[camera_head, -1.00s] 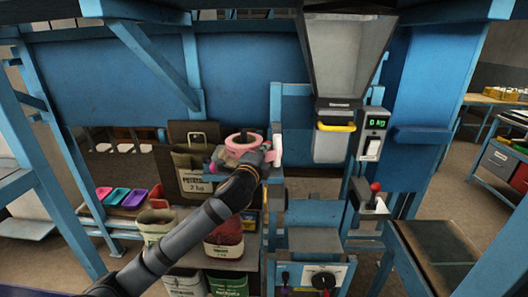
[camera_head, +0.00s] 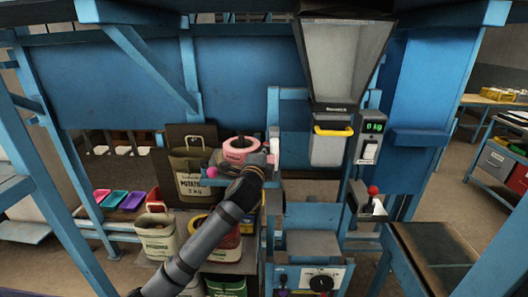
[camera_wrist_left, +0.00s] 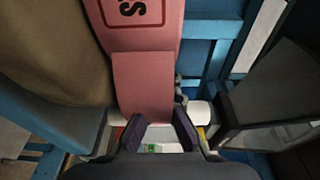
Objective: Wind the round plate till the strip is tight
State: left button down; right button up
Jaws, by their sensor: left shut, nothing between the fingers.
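A pink strip is wound in a roll (camera_head: 240,148) on a round plate behind the blue frame, with a dark hub in its middle. In the left wrist view the pink strip (camera_wrist_left: 145,80), printed with dark letters, runs down toward my gripper (camera_wrist_left: 158,135). I cannot tell whether the fingers touch the strip, or how tight it is. My right gripper is out of view.
A grey hopper (camera_head: 345,50) with a yellow-handled chute and a display reading 0 kg stands to the right. Several sacks stand below, beside my arm. A red-knobbed lever (camera_head: 373,190) is at right.

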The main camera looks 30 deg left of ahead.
pick_arm(q)
jog(key=shift+w+a+p, duration=0.2)
jog(key=shift+w+p, duration=0.2)
jog(key=shift+w, duration=0.25)
jog(key=shift+w+a, duration=0.1)
jog(key=shift+w, duration=0.15)
dwell(0.3)
jog(key=shift+s, duration=0.1)
